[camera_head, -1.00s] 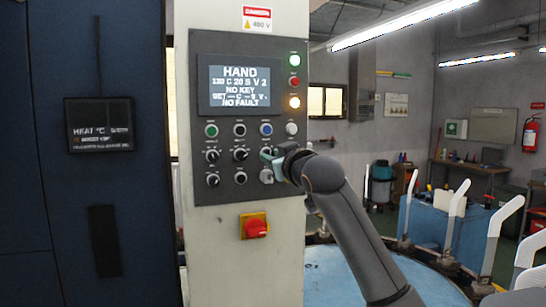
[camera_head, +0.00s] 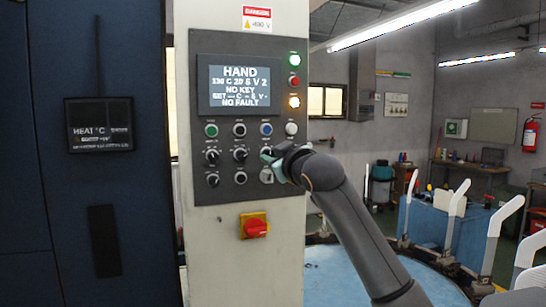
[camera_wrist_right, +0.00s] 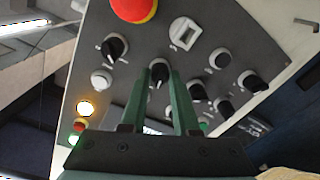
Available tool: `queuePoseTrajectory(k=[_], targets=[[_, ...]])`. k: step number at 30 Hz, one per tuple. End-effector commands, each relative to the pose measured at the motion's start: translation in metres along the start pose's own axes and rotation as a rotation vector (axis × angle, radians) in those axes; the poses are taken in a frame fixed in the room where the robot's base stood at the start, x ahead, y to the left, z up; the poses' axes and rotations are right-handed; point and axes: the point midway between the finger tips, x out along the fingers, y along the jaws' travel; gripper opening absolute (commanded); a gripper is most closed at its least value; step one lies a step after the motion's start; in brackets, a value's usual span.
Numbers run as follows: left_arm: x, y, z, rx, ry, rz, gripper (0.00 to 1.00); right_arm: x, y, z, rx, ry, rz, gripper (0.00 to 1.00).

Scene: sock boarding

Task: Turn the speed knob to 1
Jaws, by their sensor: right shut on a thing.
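The control panel (camera_head: 225,197) carries rows of buttons and black knobs under a display (camera_head: 239,85). The display reads HAND, a line ending in V 2, NO KEY and NO FAULT. My right gripper (camera_head: 268,157) is at the rightmost knob of the upper knob row. In the right wrist view its two green fingers (camera_wrist_right: 161,76) are shut on this black knob (camera_wrist_right: 158,72), one on each side. The labels are too small to read, so I cannot tell the knob's name or setting. My left gripper is not in view.
Other black knobs (camera_head: 240,155) are close to the left of my gripper, and a key switch (camera_head: 266,175) is just below. A blue round table (camera_head: 340,275) with upright white forms (camera_head: 459,197) lies to the right.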

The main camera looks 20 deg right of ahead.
Motion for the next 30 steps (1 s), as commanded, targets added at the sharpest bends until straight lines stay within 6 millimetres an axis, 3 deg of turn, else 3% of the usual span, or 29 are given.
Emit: queuePoseTrajectory(k=[15,30], targets=[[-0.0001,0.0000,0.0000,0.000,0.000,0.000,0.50,-0.0001,0.0007,-0.0011,-0.422,-0.018,-0.004,0.00],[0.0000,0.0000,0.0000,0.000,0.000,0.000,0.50,0.0000,-0.0004,-0.0010,-0.600,-0.025,-0.008,0.00]])
